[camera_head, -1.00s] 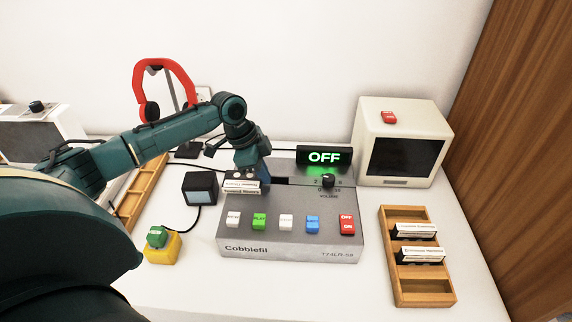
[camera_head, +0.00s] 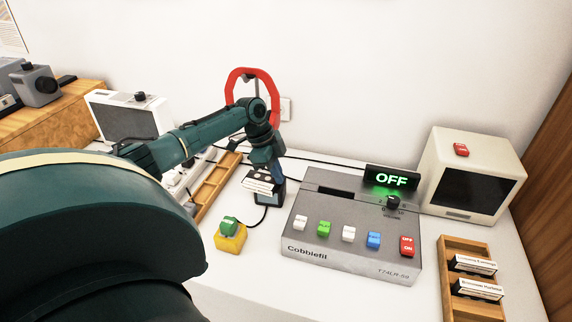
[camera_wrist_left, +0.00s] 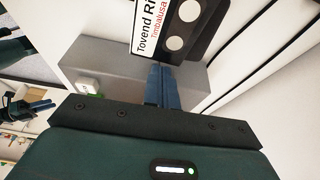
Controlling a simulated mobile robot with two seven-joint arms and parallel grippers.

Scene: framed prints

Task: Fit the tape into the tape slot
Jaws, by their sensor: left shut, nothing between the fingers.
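The tape (camera_head: 258,184), black with a white label, shows close against the fingertips of my left gripper (camera_head: 268,168). In the left wrist view the tape (camera_wrist_left: 178,28) shows its label and round reel holes just beyond the fingers (camera_wrist_left: 163,72), which are together with no visible gap. I cannot tell how the tape is supported there. The grey player (camera_head: 345,262) stands to the right, with its dark tape slot (camera_head: 336,191) empty in the top. The gripper and tape appear left of the player, in front of a small black box.
The player has several coloured buttons and a lit OFF sign (camera_head: 391,180). A wooden rack (camera_head: 455,300) with two tapes is at right, beside a cream monitor (camera_head: 448,160). A yellow block with a green button (camera_head: 230,244) stands front left. A red-framed stand is behind.

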